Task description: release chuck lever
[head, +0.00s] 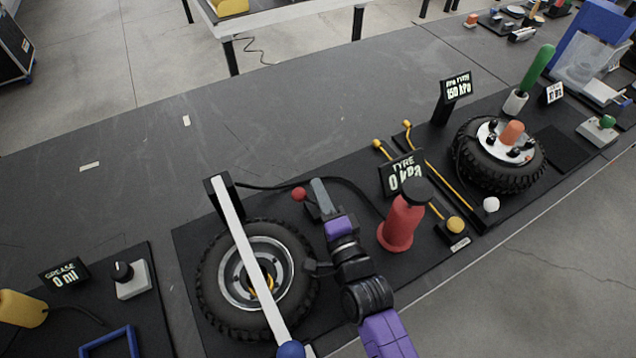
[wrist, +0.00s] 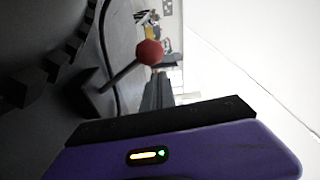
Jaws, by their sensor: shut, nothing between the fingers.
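A small lever with a red ball knob (head: 299,193) stands at the back right of the near left tyre (head: 212,290). In the wrist view the red knob (wrist: 150,52) sits on a thin dark rod rising slantwise from a dark block. My gripper (head: 317,184) is shut and empty, its grey fingers just right of the knob in the head view. In the wrist view the shut fingers (wrist: 157,82) point toward the knob, which lies just beyond their tips and slightly to the left. I cannot tell whether they touch. The lever's base is partly hidden in the head view.
A white bar (head: 236,240) with a blue ball end crosses above the tyre. A red bottle-shaped pump (head: 402,222) and a "TYRE 0 kPa" display (head: 402,174) stand right of my arm. A dark hose runs behind the lever. The bench behind is clear.

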